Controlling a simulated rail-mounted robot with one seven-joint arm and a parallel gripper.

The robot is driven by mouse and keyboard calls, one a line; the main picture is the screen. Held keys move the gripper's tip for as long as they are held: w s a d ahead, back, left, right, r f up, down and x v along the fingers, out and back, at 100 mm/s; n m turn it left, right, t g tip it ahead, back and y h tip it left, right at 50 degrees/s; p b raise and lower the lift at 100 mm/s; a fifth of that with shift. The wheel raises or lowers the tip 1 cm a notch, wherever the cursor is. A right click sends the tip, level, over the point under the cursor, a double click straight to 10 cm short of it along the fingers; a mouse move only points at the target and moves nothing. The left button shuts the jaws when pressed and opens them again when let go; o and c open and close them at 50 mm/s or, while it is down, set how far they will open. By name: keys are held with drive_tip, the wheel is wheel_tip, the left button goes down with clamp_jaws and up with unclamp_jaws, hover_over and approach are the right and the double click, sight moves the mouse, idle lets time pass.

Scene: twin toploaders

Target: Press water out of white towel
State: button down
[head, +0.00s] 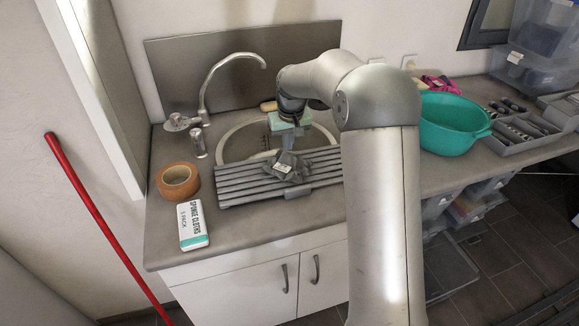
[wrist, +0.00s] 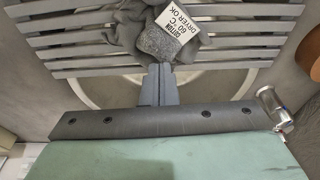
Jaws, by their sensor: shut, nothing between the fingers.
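No white towel shows. A crumpled grey cloth (head: 287,167) with a white label lies on the grey slatted rack (head: 235,190) across the front of the sink (head: 234,145). In the wrist view the cloth (wrist: 158,44) is at the top middle, its label reading "60 °C DRYER OK", on the slats (wrist: 75,38). My gripper (head: 287,150) points down over the sink, just behind the cloth. In the wrist view my gripper (wrist: 160,69) is shut and empty, its tips at the cloth's lower edge; I cannot tell whether they touch it.
A tap (head: 205,95) stands behind the sink at left. A brown tape roll (head: 178,182) and a sponge cloths pack (head: 193,225) lie on the counter's left. A teal tub (head: 450,124) and grey organiser (head: 520,137) stand at right.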

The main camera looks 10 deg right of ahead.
sight(288, 153)
drive_tip(key=shift+f, duration=0.25)
drive_tip(key=shift+f+b, duration=0.6)
drive_tip(key=shift+s+f, duration=0.1)
drive_tip(key=shift+f, duration=0.05)
drive_tip(key=shift+s+f, duration=0.1)
drive_tip(key=shift+f, duration=0.1)
idle(1.0)
drive_tip(key=shift+r+p, duration=0.65)
drive_tip(key=shift+r, duration=0.55)
drive_tip(key=shift+w+r, duration=0.1)
drive_tip(key=shift+w, duration=0.1)
wheel_tip(288, 153, up, 5)
drive_tip(key=p, duration=0.3)
drive_tip(key=shift+f, duration=0.2)
drive_tip(key=shift+r+p, duration=1.25)
drive_tip(key=shift+r, duration=0.45)
